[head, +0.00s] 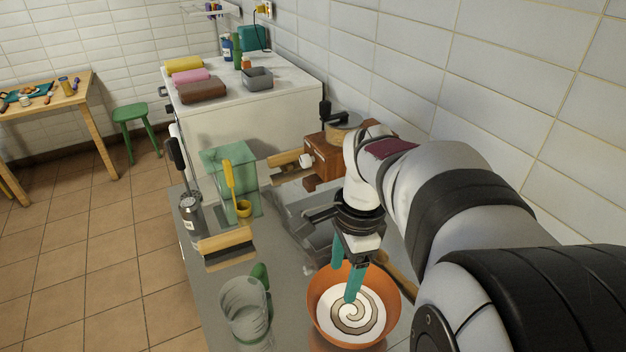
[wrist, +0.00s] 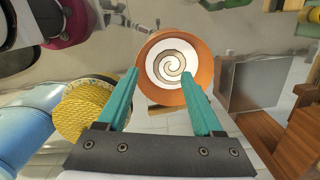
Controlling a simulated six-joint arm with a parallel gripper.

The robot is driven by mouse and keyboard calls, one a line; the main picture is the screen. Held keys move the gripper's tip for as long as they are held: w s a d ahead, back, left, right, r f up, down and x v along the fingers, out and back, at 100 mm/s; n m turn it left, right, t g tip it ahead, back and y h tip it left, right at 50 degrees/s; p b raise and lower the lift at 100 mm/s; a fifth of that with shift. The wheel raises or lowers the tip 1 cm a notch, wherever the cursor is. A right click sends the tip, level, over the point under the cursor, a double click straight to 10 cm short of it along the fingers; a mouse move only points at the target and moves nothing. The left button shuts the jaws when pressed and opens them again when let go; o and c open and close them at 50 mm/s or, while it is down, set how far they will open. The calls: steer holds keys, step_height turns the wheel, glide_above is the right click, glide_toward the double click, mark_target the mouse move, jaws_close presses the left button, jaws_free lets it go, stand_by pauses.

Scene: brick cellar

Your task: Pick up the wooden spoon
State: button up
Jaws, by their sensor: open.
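A brown wooden piece (head: 400,279), which looks like the wooden spoon, lies behind the right side of an orange bowl (head: 391,302). My arm and the bowl hide part of it, and I cannot make it out in the wrist view. My gripper (head: 345,284) is open, its teal fingers pointing down over the bowl, with one fingertip in front of the white spiral inside. In the wrist view my gripper (wrist: 160,74) is spread and empty, with the bowl (wrist: 206,62) beyond the fingertips. I cannot tell whether a finger touches the bowl.
On the metal counter stand a clear glass (head: 245,305), a wooden brush (head: 226,243), a green translucent box (head: 230,165) and a wooden box (head: 322,155). A green object (head: 260,276) is beside the glass. The wall (head: 500,110) runs along the right. The counter's left edge is open to the floor.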

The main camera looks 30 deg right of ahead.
steer(key=w+d+f+m, duration=0.25)
steer(key=d+m, duration=0.35)
steer(key=d, duration=0.5)
steer(key=m, duration=0.8)
glide_above(403, 281)
steer(key=s+d, duration=0.2)
steer(key=s, duration=0.3)
step_height(403, 281, down, 5)
steer(key=shift+m+h, duration=0.3)
steer(key=shift+h, duration=0.1)
steer(key=f, duration=1)
steer(key=a+f, duration=0.1)
steer(key=f, duration=0.4)
steer(key=shift+a+f, duration=0.1)
steer(key=shift+f, duration=0.25)
jaws_close()
